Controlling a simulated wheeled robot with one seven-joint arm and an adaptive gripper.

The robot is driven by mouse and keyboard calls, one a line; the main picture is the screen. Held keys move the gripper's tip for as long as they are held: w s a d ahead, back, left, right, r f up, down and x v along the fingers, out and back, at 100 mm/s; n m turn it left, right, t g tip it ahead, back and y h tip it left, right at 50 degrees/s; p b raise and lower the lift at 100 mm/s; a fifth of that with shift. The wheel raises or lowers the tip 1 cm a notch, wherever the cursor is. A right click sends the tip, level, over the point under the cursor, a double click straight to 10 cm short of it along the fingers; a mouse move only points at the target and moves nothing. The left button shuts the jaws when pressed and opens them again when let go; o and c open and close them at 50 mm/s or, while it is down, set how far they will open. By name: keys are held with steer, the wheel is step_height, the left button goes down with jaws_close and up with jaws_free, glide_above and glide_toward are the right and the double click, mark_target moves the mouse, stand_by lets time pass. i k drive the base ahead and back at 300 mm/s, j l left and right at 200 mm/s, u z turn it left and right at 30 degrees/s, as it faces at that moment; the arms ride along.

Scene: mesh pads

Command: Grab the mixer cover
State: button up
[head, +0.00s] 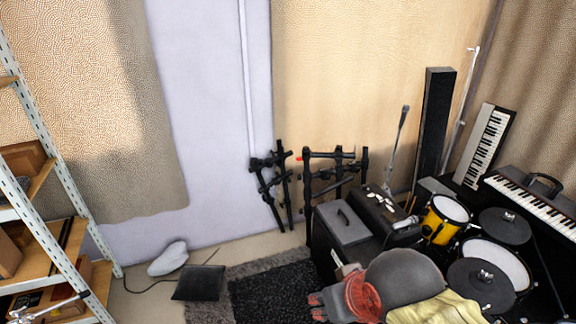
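I cannot tell for sure which thing is the mixer cover. A flat black cover-like piece (198,283) lies on the floor near the rug's left edge. A pale, rounded, soft-looking piece (168,258) lies on the floor just behind and left of it. A grey box with a handle on top (342,226) stands right of the rug. My gripper is not clearly seen in the head view, so its distance to these things cannot be judged.
A metal shelf (57,184) with boxes stands at the left. A dark rug (270,295) lies in the middle. A grey rounded chair-like shape (404,275), drums (446,217) and a keyboard (540,198) crowd the right. Black stands (272,183) lean by the wall. A thin cable crosses the floor.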

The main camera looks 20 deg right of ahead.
mark_target(346, 226)
steer(key=i+j+z, duration=0.2)
steer(key=i, duration=0.3)
steer(key=i+z, duration=0.2)
steer(key=i, duration=0.35)
steer(key=i+j+z, duration=0.2)
steer(key=i, duration=0.3)
steer(key=i+j+z, duration=0.1)
steer(key=i+z, duration=0.35)
steer(key=i+j+z, duration=0.2)
steer(key=z, duration=0.2)
steer(key=i+j+z, duration=0.25)
steer(key=z, duration=0.2)
steer(key=i+j+z, duration=0.2)
steer(key=j+z, duration=0.2)
